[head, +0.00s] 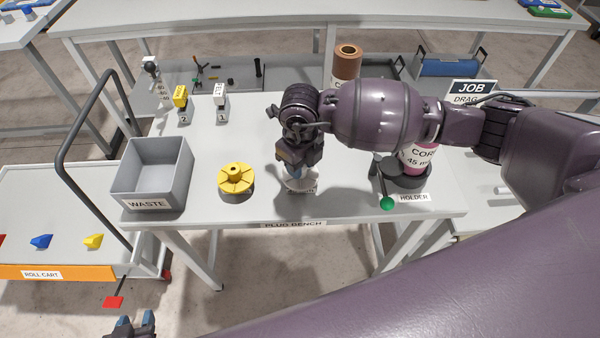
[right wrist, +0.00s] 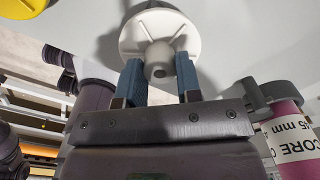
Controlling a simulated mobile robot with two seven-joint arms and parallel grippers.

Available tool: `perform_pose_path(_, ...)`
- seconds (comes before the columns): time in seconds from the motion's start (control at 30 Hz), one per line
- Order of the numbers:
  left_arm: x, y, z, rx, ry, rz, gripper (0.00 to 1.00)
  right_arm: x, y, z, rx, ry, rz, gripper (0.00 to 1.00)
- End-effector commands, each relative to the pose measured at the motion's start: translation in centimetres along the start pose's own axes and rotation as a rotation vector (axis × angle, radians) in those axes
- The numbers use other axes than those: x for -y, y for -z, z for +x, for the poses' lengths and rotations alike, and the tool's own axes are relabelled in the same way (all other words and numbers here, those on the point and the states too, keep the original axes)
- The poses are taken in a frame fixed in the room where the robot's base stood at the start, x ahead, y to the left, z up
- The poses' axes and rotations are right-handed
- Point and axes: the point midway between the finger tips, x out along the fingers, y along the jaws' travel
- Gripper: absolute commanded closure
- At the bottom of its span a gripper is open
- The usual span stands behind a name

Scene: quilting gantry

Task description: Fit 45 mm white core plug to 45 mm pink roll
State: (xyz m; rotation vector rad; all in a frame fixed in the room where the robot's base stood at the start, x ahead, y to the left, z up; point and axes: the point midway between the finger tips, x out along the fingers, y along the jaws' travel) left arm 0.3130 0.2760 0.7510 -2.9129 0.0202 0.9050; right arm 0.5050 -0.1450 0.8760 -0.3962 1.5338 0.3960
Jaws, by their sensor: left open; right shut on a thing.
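The white core plug (right wrist: 143,38) is a round flanged disc with a hub in the right wrist view. My right gripper (right wrist: 160,78) is shut on its hub with two blue fingers. In the head view the plug (head: 301,183) is partly hidden below my right gripper (head: 297,171), at the bench's front; I cannot tell whether it touches the bench. The pink roll (head: 418,160), labelled CORE 45 mm, stands in the dark holder (head: 408,183) to the right, partly behind my arm. The roll also shows in the right wrist view (right wrist: 291,165). My left gripper (head: 131,326) is open at the lower left, away from the bench.
A grey waste bin (head: 151,178) stands farther left. A green-knobbed lever (head: 387,203) is at the holder's front. A brown roll (head: 347,63) stands behind my right arm.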

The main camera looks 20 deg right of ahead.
Motion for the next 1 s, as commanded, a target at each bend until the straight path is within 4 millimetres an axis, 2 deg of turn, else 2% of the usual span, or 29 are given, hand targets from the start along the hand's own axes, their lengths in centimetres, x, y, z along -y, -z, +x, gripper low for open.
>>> perform_pose_path(0.3,0.0,-0.1,0.0,0.005,0.0,0.0,0.57,0.0,0.0,-0.4,0.001,0.0,0.0,0.96)
perform_pose_path(1.0,0.1,2.6,-0.4,-0.032,0.0,0.002,0.57,0.0,0.0,-2.4,0.001,0.001,0.0,0.96)
